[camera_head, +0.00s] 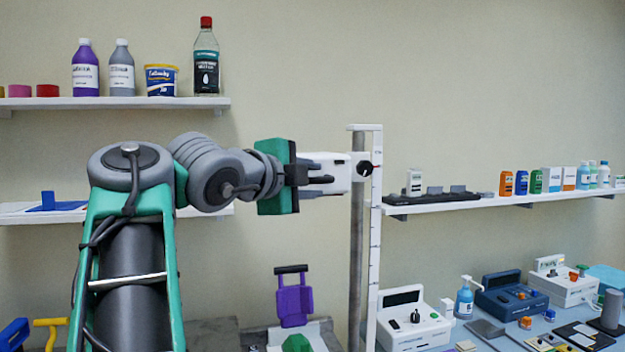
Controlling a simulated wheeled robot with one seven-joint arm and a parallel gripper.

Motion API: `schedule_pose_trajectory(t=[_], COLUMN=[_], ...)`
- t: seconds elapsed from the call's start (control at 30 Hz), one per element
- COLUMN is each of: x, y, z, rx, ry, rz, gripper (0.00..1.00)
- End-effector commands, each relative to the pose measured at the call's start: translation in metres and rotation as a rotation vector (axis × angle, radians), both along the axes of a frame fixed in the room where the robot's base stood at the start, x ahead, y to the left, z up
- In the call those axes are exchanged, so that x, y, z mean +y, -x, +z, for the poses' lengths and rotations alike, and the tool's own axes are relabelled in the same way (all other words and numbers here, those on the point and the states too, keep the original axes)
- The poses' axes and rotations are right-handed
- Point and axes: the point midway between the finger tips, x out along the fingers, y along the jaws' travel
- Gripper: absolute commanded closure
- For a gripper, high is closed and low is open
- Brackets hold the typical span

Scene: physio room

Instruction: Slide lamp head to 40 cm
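The lamp head appears to be the white block (341,170) near the top of an upright stand, reaching left from its metal post (356,260). A black knob (365,168) with a red mark sits at its right end. A white scale strip (375,240) with dark tick marks runs upright beside the post; its numbers are too small to read. My gripper (322,180) comes from the left, level with the block. Its dark fingers overlap the block's left part in the picture. Whether they grip it or are only in front of it, I cannot tell.
A wall shelf (500,200) with bottles and boxes lies right of the stand. An upper left shelf (120,103) holds bottles and a tub. Below are a purple device (294,302), a white device (410,325) and a crowded blue table (480,340). The wall above the stand is clear.

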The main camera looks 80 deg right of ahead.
Motion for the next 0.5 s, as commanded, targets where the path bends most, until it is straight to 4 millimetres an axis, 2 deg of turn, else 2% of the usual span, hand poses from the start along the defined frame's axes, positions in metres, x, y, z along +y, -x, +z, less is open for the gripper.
schedule_pose_trajectory(t=[0.1,0.33,0.5], x=[-0.0076,-0.0085,-0.0083], y=[0.0027,0.0019,0.0017], z=[-0.0014,-0.002,-0.002], rx=[0.0,0.0,0.0], ry=[-0.001,-0.001,-0.001], rz=[-0.001,0.002,0.002], gripper=[0.66,0.66,0.8])
